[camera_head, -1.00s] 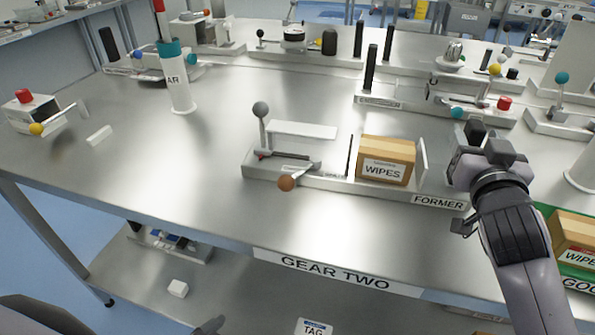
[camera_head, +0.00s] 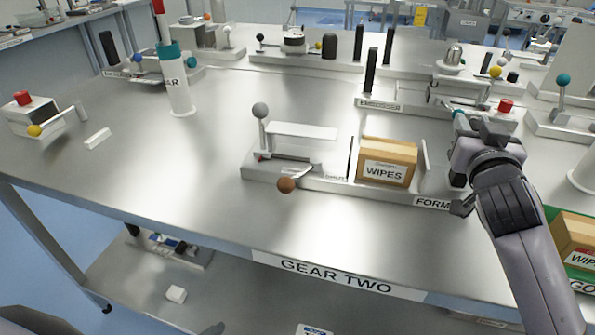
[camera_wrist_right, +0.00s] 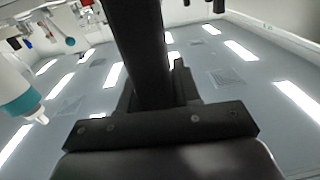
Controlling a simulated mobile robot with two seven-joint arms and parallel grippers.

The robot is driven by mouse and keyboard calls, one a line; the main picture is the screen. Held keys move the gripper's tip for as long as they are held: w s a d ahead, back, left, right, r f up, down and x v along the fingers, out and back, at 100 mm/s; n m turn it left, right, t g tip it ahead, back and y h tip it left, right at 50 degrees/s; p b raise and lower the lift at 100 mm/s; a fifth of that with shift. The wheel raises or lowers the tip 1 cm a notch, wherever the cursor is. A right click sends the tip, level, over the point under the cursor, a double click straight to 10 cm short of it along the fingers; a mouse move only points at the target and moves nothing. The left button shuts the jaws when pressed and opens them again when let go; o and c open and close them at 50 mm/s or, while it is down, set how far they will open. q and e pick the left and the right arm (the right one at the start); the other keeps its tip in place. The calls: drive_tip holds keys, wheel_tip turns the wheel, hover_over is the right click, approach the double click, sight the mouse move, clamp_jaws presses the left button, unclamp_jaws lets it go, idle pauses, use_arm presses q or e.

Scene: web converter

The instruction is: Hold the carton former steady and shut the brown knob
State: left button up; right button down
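The carton former (camera_head: 315,188) stands near the front edge of the table, its label partly covered by my right gripper. Its brown knob (camera_head: 286,185) is on a short lever at the front left, sticking out towards the table edge. A grey knob (camera_head: 260,111) tops an upright post behind it. A brown carton marked WIPES (camera_head: 387,163) sits at the former's right part. My right gripper (camera_head: 478,127) is above the table just right of the former, apart from the brown knob, with nothing visibly held. Its finger opening is unclear in both views. My left gripper is not seen.
A white cylinder with a teal top (camera_head: 178,90) and a box with red and yellow knobs (camera_head: 33,115) stand at the left. Other lever devices line the back. A second carton (camera_head: 575,238) lies on a green area at the right.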

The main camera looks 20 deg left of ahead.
drive_tip(key=shift+r, duration=0.3)
drive_tip(key=shift+f, duration=0.1)
drive_tip(key=shift+f, duration=0.5)
